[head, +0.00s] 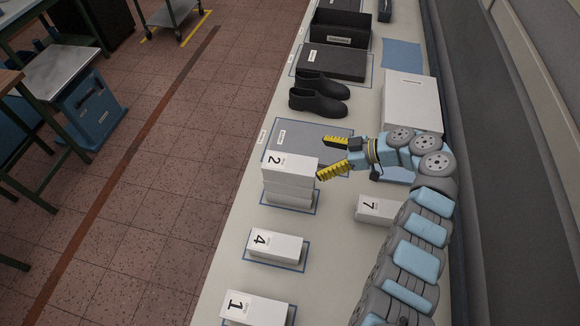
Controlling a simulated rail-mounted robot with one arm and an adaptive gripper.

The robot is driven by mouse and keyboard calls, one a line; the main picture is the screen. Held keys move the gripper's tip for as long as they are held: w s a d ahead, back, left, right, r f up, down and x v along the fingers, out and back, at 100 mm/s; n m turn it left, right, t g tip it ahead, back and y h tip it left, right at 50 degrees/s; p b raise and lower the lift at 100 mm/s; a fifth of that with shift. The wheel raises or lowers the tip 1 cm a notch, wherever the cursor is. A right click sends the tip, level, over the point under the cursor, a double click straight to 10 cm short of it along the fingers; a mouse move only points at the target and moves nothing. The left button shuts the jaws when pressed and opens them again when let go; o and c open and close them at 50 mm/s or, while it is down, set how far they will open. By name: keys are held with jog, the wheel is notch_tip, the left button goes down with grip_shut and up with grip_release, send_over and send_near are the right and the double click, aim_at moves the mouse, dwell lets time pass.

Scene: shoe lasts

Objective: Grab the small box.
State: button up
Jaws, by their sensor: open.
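Several small white boxes stand on the long pale bench (225,270), and I cannot tell which one the task means. The box marked 2 (290,165) lies on top of a stack of similar white boxes (288,195). The box marked 7 (375,209) lies to the right, partly beside my arm. The boxes marked 4 (274,247) and 1 (255,308) lie nearer the bottom of the picture. My gripper (325,158) is open and empty, its yellow fingers pointing left, just up and right of the stack. Whether a finger touches the stack is unclear.
A grey flat panel (285,138) lies behind the stack. Black shoes (318,96), a black box lid (333,62), an open black box (341,28) and a larger white box (411,103) stand farther up the bench. A wall runs along the right.

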aim_at(292, 163)
jog(key=shift+p+x, duration=1.55)
jog(key=shift+x, duration=3.9)
jog(key=shift+s, duration=0.1)
jog(key=c, duration=1.2)
